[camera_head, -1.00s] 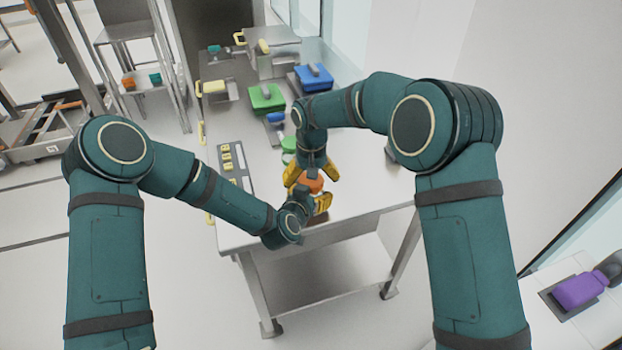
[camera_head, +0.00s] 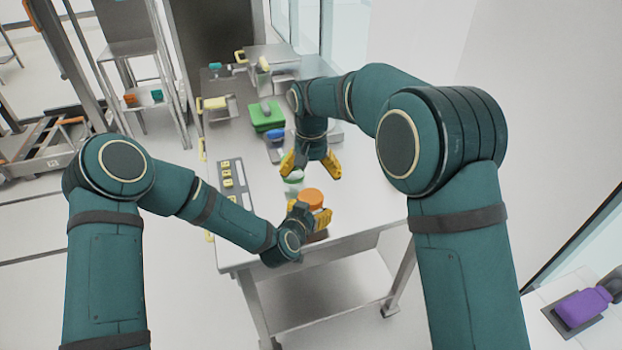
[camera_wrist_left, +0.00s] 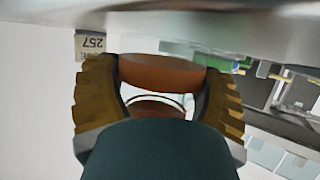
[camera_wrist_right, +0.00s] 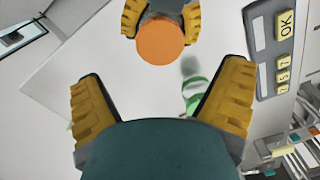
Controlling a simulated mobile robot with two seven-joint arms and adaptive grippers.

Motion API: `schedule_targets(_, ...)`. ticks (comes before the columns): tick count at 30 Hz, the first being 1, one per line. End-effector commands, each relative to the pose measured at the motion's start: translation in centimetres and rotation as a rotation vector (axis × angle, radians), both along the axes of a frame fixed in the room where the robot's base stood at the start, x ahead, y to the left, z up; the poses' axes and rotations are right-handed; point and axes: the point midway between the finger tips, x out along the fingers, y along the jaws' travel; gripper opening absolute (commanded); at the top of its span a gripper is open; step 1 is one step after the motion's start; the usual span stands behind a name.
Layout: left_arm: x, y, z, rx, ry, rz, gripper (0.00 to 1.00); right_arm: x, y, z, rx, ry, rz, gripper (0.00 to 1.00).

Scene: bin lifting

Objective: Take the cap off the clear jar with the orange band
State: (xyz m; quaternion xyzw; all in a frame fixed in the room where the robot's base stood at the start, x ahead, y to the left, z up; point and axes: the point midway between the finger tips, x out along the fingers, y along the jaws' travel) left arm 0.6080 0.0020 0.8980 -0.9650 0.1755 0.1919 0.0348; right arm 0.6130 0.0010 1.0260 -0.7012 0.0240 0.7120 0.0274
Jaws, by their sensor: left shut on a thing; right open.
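The clear jar with the orange band stands between the fingers of my left gripper (camera_head: 312,216), shut on it low over the table's front part. An orange cap (camera_head: 313,197) tops the jar; from above it is a full orange disc (camera_wrist_right: 160,41) in the right wrist view. In the left wrist view a wide orange part (camera_wrist_left: 160,73) and a darker orange part (camera_wrist_left: 158,109) show, with clear wall between them. My right gripper (camera_head: 310,164) is open and empty, behind and above the jar, apart from the cap. It also shows in the right wrist view (camera_wrist_right: 162,105).
A clear jar with green parts (camera_wrist_right: 196,86) stands on the table (camera_head: 365,195) near the orange one. A panel with yellow keys (camera_head: 231,178) lies to the left. A green bin (camera_head: 267,117) is farther back. The table right of the jar is clear.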

Motion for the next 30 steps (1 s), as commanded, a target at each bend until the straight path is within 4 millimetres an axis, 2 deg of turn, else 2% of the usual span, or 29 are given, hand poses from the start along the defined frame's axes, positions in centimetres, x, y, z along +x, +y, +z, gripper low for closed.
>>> schedule_targets(15, 0.0, 0.0, 0.1, -0.001, -0.002, 0.0, 0.0, -0.1, 0.0, -6.6, -0.001, 0.001, -0.007, 0.94)
schedule_targets(21, 0.0, 0.0, 0.1, -0.001, -0.002, 0.0, 0.0, -0.1, 0.0, -7.6, 0.0, -0.001, -0.006, 0.94)
schedule_targets(28, 0.0, 0.0, 0.1, -0.001, -0.002, 0.0, 0.0, -0.1, 0.0, -7.7, 0.0, -0.001, -0.006, 0.94)
schedule_targets(29, 0.0, 0.0, 0.1, -0.001, -0.002, 0.0, 0.0, -0.1, 0.0, -7.7, 0.0, -0.001, -0.006, 0.92)
schedule_targets(30, 0.0, 0.0, 0.1, -0.001, -0.002, 0.0, 0.0, -0.1, 0.0, -7.7, 0.0, 0.0, -0.006, 0.78)
